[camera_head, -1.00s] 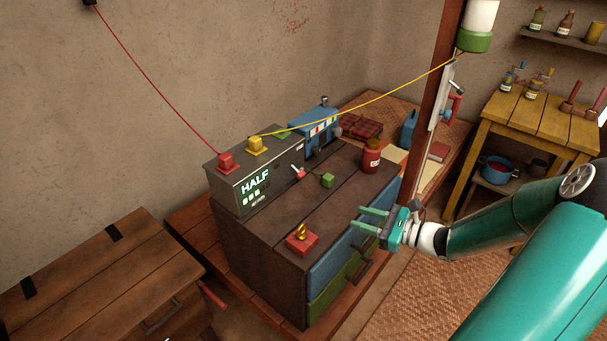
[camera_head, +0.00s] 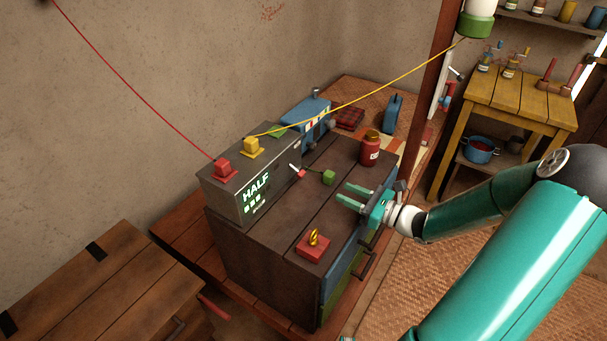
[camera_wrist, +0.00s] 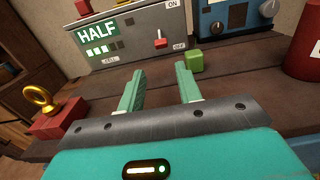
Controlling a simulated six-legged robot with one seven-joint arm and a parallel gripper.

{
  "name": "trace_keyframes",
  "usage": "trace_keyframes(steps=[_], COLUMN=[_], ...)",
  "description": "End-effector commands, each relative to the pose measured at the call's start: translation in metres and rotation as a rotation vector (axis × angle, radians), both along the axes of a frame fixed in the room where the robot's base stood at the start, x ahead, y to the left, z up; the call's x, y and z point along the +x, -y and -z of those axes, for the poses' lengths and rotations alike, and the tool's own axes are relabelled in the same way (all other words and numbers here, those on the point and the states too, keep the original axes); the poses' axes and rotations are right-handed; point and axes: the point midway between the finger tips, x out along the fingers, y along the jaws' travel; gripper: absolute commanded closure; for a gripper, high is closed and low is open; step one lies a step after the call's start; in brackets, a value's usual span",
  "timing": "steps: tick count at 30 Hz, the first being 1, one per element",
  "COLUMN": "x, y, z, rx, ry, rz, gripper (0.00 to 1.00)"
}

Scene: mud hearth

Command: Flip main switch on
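The main switch, a small lever with a red tip (camera_head: 300,173), is on the front of a grey box (camera_head: 225,200) with a lit HALF display. In the wrist view the lever (camera_wrist: 160,42) points down, its red tip level with the OFF label; the ON label is above. My gripper (camera_head: 345,192) is open and empty, over the right part of the dark cabinet top. In the wrist view its fingers (camera_wrist: 160,85) are apart and point toward the box, with a gap before the lever.
A green cube (camera_head: 328,178) lies between my gripper and the switch, right of the fingers in the wrist view. A red block with a gold ring (camera_head: 313,247) is near the front. A red jar (camera_head: 370,151) and a blue device (camera_head: 305,113) stand behind. Red and yellow wires run up from the box.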

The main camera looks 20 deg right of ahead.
Motion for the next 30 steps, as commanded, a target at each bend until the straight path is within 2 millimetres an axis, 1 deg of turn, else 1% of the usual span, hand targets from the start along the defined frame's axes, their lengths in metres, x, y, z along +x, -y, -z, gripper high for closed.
trace_keyframes(steps=[5, 15, 18, 21, 26, 30], x=[0.017, 0.074, 0.089, 0.101, 0.110, 0.111], y=[-0.013, -0.050, -0.061, -0.067, -0.074, -0.074], z=[0.000, 0.000, 0.000, 0.000, 0.000, 0.000], rx=[0.001, 0.000, 0.001, 0.000, -0.001, -0.001], ry=[0.000, 0.001, 0.000, 0.000, 0.000, 0.000], rz=[-0.003, -0.004, -0.004, -0.002, -0.001, 0.000], gripper=[0.65, 0.65, 0.65, 0.65, 0.65, 0.65])
